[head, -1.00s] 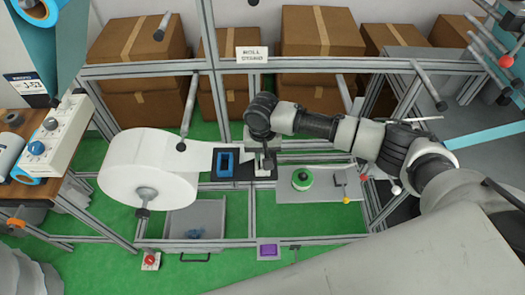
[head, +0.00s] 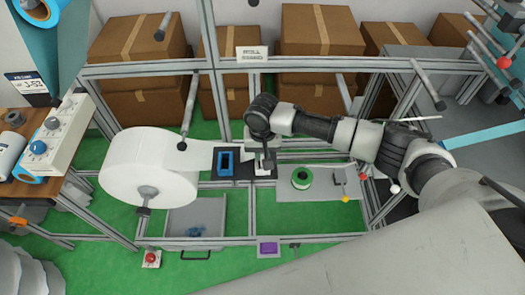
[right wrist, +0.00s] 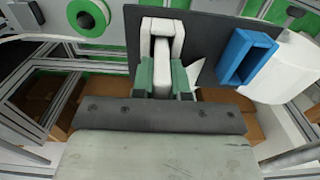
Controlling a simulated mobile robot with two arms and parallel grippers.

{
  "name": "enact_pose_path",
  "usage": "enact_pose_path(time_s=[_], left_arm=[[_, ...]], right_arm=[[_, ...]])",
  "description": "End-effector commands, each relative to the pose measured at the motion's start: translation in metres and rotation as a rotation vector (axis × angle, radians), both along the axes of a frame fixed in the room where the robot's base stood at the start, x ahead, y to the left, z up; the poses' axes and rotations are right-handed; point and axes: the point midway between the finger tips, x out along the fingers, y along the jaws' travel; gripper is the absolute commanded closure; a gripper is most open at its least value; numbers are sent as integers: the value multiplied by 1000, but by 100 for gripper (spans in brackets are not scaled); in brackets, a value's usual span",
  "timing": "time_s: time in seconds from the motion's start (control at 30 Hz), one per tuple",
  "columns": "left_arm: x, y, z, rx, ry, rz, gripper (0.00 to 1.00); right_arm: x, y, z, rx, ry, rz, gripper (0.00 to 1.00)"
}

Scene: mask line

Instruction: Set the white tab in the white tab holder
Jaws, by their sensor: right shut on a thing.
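The white tab (right wrist: 162,62) is between the green fingertips of my right gripper (right wrist: 163,78), which is shut on it. The white tab holder (right wrist: 178,30) is a U-shaped white bracket on the dark plate (right wrist: 205,30). The tab's far end lies between the holder's two arms in the right wrist view; I cannot tell how deep it sits. In the head view my right gripper (head: 266,160) points down over the white holder (head: 263,171) at the plate's right end. The gripper hides part of the holder there. My left gripper is not in view.
A blue frame (head: 225,161) stands on the plate, left of the holder. A large white roll (head: 145,170) is farther left. Metal rails surround the plate.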

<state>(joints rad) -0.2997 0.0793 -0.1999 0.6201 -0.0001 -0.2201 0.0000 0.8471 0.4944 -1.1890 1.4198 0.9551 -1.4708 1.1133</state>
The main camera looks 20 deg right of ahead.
Motion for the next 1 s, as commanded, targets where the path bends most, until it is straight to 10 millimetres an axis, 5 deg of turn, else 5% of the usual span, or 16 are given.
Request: enact_pose_path(time_s=[0.27,0.3,0.47,0.8,1.0], left_arm=[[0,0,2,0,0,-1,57],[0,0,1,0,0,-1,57],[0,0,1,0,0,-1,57],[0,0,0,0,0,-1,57],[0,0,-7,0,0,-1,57]], right_arm=[[0,0,-3,0,0,0,100],[0,0,-3,0,0,0,81],[0,0,-3,0,0,0,56],[0,0,1,1,-1,0,56],[1,0,30,2,-5,1,56]])
